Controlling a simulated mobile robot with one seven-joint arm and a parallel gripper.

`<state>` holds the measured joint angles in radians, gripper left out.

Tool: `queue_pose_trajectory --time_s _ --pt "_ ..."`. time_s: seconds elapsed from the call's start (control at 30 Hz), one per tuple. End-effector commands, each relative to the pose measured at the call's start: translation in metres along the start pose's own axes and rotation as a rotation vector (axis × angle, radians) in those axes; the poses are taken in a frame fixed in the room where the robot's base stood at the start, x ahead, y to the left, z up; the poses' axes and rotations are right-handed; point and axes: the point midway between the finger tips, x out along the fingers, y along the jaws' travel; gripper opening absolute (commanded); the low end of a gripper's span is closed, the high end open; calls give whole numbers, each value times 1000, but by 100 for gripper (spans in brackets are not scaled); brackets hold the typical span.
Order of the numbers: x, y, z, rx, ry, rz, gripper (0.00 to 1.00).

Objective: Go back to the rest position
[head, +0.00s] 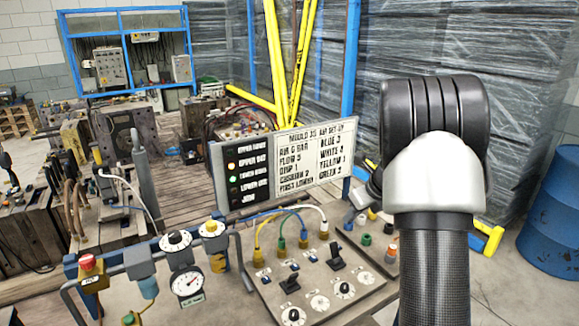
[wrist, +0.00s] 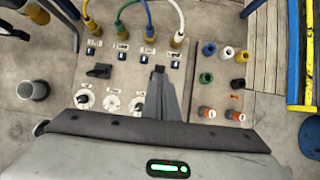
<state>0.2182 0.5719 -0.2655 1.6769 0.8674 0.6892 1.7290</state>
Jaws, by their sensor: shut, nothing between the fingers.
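My gripper (wrist: 163,95) is shut and empty in the wrist view, its fingers over the control panel (wrist: 82,72). Its dark tips overlap the area of the right-hand black lever, so I cannot tell whether they touch it. The panel also shows in the head view (head: 268,308), with black levers (head: 289,284) and white dials (head: 319,303). Yellow, green, blue and white hoses (wrist: 150,20) run into fittings along its far edge.
A tray (wrist: 221,65) of loose coloured fittings lies right of the panel. Behind stands a sign board (head: 285,165) with set-up text. A pressure gauge (head: 187,284) and red button (head: 88,262) are at left. A blue drum (head: 552,215) and yellow-blue rail (wrist: 299,55) are at right.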

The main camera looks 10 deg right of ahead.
Motion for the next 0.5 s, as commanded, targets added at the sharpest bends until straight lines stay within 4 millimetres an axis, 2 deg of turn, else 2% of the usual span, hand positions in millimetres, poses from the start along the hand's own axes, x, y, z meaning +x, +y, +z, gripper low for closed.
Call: queue_pose_trajectory --time_s 0.07,0.17,0.27,0.37,0.5 --pt "-14 12 7 -75 -6 7 0" --pt "-47 43 16 -285 -14 23 0" --pt "-93 90 20 -613 -22 43 0" --pt "-139 139 11 -984 -22 56 0" --pt "-193 199 -19 -1509 -6 61 0"
